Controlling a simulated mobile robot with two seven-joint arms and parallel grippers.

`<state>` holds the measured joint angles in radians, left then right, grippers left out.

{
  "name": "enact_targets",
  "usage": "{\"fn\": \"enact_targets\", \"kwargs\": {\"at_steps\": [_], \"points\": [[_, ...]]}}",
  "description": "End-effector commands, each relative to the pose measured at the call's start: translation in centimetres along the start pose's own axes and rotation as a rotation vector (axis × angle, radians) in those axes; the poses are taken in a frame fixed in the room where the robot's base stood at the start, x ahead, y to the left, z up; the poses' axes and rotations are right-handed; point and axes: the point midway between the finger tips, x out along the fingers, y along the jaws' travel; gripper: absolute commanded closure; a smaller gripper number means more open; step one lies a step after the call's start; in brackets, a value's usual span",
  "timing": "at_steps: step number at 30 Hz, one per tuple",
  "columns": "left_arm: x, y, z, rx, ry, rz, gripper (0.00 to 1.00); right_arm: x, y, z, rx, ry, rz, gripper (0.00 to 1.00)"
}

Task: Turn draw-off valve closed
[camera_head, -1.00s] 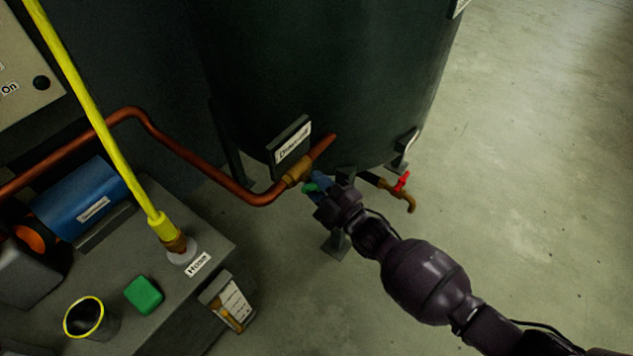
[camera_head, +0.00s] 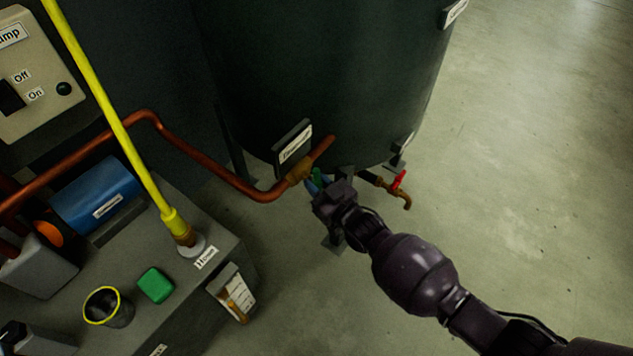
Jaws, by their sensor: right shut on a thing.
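The draw-off valve is a brass body (camera_head: 299,173) on the copper pipe at the tank's lower front, under a white label (camera_head: 295,147) too blurred to read surely. My left gripper is not in view.
The dark tank (camera_head: 330,70) stands behind the valve. A red-handled tap (camera_head: 398,180) with a brass spout is close right of my gripper. The copper pipe (camera_head: 190,150) runs left past a yellow hose (camera_head: 110,115), a blue pump motor (camera_head: 95,195) and a bench. Floor at right is clear.

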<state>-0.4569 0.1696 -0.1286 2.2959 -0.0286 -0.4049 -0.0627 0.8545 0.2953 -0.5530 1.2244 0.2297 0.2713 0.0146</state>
Motion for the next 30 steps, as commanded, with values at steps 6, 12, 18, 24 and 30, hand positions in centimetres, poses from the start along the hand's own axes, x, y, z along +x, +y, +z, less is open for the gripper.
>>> {"fn": "enact_targets", "kwargs": {"at_steps": [6, 12, 18, 24, 30], "points": [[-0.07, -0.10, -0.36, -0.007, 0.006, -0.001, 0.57, 0.06, 0.20, -0.26, 0.083, -0.020, 0.002, 1.00], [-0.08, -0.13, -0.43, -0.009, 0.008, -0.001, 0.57, 0.03, 0.21, -0.18, 0.119, -0.030, 0.003, 1.00], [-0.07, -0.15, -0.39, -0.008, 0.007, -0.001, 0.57, 0.02, 0.21, -0.13, 0.126, -0.032, 0.003, 1.00], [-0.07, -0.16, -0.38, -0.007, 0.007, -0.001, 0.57, 0.02, 0.21, -0.12, 0.126, -0.032, 0.003, 1.00], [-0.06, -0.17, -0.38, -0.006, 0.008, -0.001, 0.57, 0.01, 0.15, -0.09, 0.125, -0.033, 0.002, 0.53]]}}
